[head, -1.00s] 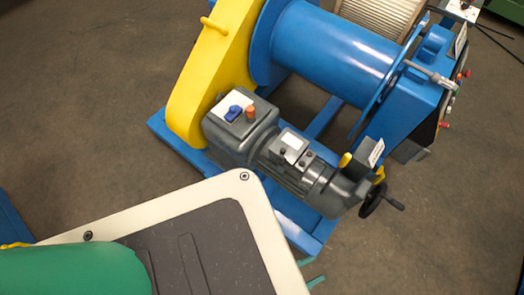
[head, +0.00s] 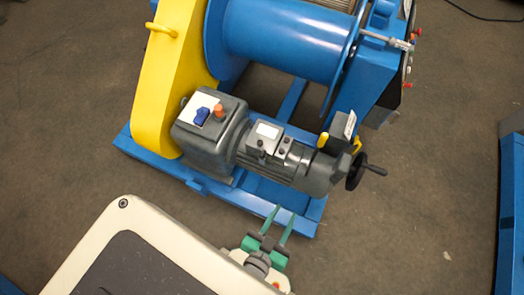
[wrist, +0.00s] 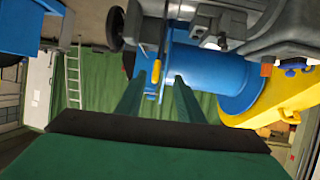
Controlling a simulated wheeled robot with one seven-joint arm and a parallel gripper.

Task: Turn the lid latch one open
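The grey motor unit (head: 275,155) sits on the blue winch frame and carries a small box with dark knobs (head: 281,153). Two yellow levers, one on the left (head: 323,140) and one on the right (head: 357,146), stand by the dark box at its right end. I cannot tell which part is lid latch one. My gripper (head: 284,211) is open and empty, below the motor in the head view and apart from it. In the wrist view, a yellow lever (wrist: 156,72) shows between the fingertips of my gripper (wrist: 158,82), farther off.
A black handwheel (head: 356,171) sticks out at the motor's right end. The yellow guard (head: 165,90) and blue drum (head: 285,40) stand behind. A blue switch (head: 201,116) and orange button (head: 219,111) are on the left box.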

